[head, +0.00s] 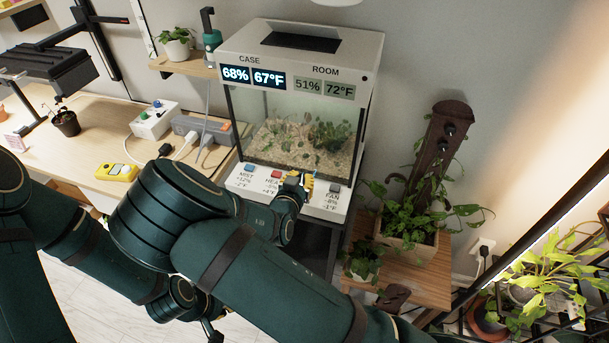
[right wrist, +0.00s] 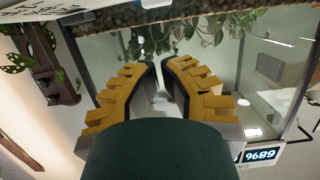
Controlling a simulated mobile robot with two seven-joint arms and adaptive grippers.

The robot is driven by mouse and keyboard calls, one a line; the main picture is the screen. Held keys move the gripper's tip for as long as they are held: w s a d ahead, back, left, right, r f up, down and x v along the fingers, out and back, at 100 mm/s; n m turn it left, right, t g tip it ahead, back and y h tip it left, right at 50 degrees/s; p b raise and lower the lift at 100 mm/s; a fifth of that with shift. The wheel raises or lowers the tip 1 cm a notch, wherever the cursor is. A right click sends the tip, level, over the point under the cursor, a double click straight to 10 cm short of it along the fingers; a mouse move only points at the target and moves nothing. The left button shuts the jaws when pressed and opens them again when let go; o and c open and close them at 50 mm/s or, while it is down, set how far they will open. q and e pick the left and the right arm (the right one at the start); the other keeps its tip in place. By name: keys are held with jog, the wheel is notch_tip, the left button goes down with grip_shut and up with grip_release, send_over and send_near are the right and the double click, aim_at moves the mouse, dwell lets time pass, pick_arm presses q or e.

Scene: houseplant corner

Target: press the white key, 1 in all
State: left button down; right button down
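The terrarium's white front panel (head: 244,180) carries a blue key (head: 250,168) marked MIST, a red key (head: 276,173) marked HEAT and a grey key (head: 335,188) marked FAN. I see no white key; my right gripper hides the panel between HEAT and FAN. My right gripper (head: 299,181) is at that spot, in front of the glass; contact cannot be made out. In the right wrist view its yellow-padded fingers (right wrist: 160,66) come together at the tips, with nothing held. My left gripper shows only as a dark piece at the bottom, its fingers unclear.
The terrarium (head: 300,120) shows CASE 68%, 67°F and ROOM 51%, 72°F. A white box with coloured knobs (head: 154,120), a power strip (head: 200,130) and a yellow meter (head: 117,172) lie on the left bench. Potted plants (head: 405,235) crowd the right.

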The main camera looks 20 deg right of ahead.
jog(key=shift+v, duration=2.7)
jog(key=s+d+f+g, duration=0.1)
jog(key=f, duration=0.1)
jog(key=s+f+g+y, duration=0.1)
jog(key=f, duration=0.2)
jog(key=s+d+f+n+g, duration=0.1)
jog(key=f, duration=0.1)
jog(key=shift+s+d+f+y, duration=0.1)
jog(key=shift+d+f+y, duration=0.2)
jog(key=shift+f, duration=0.05)
jog(key=s+a+f+n+g+y, duration=0.2)
jog(key=s+f+g+y, duration=0.4)
jog(key=s+f, duration=0.35)
jog(key=s+a+r+n+g+y, duration=0.2)
jog(key=s+a+r+y, duration=0.1)
jog(key=s+y, duration=0.1)
jog(key=shift+s+r+y, duration=0.25)
jog(key=shift+s+y, duration=0.05)
jog(key=shift+s, duration=0.35)
